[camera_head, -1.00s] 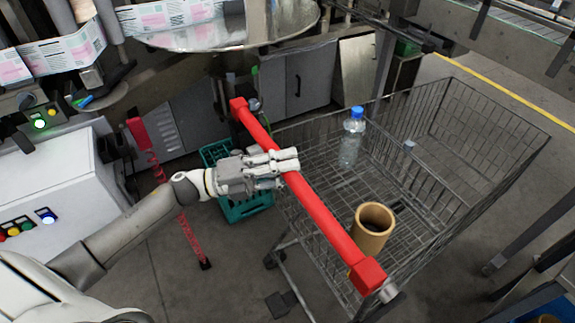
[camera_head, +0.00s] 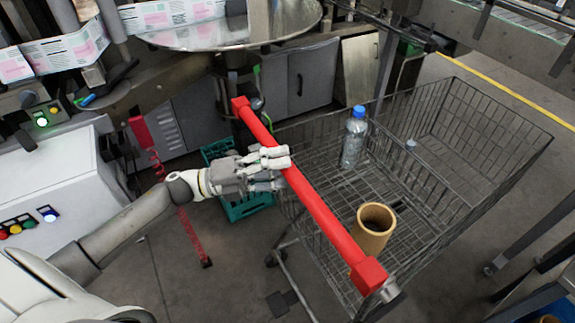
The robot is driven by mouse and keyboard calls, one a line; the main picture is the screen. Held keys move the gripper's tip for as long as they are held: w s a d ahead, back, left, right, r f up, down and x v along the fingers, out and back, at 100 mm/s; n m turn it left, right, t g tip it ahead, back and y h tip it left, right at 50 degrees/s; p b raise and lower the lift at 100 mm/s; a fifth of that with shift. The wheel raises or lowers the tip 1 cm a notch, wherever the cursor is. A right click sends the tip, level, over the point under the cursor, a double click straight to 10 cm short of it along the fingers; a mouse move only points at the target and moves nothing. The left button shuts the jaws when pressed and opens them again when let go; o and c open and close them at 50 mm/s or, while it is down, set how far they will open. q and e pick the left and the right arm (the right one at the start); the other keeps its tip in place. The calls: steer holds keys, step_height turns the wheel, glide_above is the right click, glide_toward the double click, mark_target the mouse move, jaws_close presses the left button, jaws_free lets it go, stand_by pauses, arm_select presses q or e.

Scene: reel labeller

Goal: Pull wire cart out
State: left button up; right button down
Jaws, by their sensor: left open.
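The wire cart (camera_head: 470,207) is a grey wire basket on wheels, standing right of centre in the head view. Its thick red handle bar (camera_head: 318,208) runs along its left end, from upper left to lower right. A clear bottle with a blue cap (camera_head: 353,140) and a brown cardboard tube (camera_head: 372,230) stand upright inside the cart. My left gripper (camera_head: 276,165) is open, with its fingertips at the upper half of the red handle; I cannot tell whether they touch it. My right gripper is not in view.
A teal crate (camera_head: 248,206) sits on the floor behind my left gripper. A white control box (camera_head: 60,190) with coloured buttons stands at the left. The labelling machine with its round metal plate (camera_head: 225,32) is at the back.

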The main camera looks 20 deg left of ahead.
arm_select(q)
steer(key=v, duration=1)
steer(key=shift+s+a+f, duration=0.1)
steer(key=shift+a+f, duration=0.05)
